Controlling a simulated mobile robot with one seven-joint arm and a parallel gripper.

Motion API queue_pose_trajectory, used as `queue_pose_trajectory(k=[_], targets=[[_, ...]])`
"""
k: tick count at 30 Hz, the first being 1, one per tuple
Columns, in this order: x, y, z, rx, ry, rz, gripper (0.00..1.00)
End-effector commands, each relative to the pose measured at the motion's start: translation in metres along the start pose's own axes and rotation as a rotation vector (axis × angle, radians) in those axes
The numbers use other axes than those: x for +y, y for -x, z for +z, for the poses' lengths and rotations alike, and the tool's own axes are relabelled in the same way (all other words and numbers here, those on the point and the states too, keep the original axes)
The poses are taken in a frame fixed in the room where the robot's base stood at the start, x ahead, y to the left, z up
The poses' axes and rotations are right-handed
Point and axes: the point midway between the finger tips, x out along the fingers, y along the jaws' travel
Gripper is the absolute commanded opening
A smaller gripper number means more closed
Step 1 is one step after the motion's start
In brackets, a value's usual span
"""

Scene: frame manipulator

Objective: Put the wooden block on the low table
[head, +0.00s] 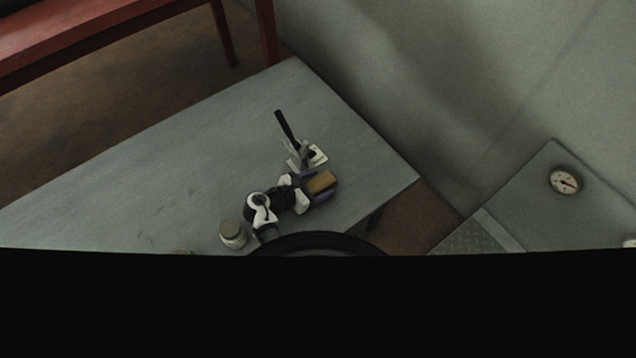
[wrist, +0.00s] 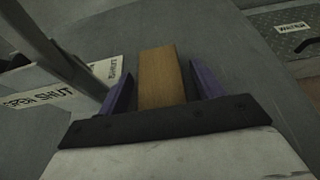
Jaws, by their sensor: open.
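The wooden block (head: 322,181) is tan and lies near the right end of a grey tabletop (head: 180,160). In the wrist view the block (wrist: 161,80) sits between the two purple fingers of my gripper (wrist: 162,68). The fingers are open, with a visible gap at the right side of the block and a narrower one at the left. In the head view my gripper (head: 318,185) reaches over the tabletop from the lower left. A red-brown piece of furniture (head: 130,32) with legs stands at the upper left. I cannot tell which surface is the low table.
A lever with a black handle (head: 285,125) stands on a white plate marked OPEN and SHUT, close beside my gripper. A lidded jar (head: 232,234) stands near my arm. A gauge (head: 565,180) sits on a grey panel at right. The tabletop's left part is clear.

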Motion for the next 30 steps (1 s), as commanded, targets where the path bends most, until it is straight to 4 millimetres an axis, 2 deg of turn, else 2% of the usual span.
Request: queue_pose_trajectory(k=[6,12,18,23,30], targets=[[0.001,0.035,0.007,0.000,0.004,0.004,0.67],[0.000,0.074,0.007,0.000,0.004,0.003,0.67],[0.000,0.105,0.004,0.000,0.002,0.003,0.67],[0.000,0.116,0.002,0.000,0.002,0.002,0.67],[0.000,0.118,0.000,0.000,0.000,0.000,0.67]])
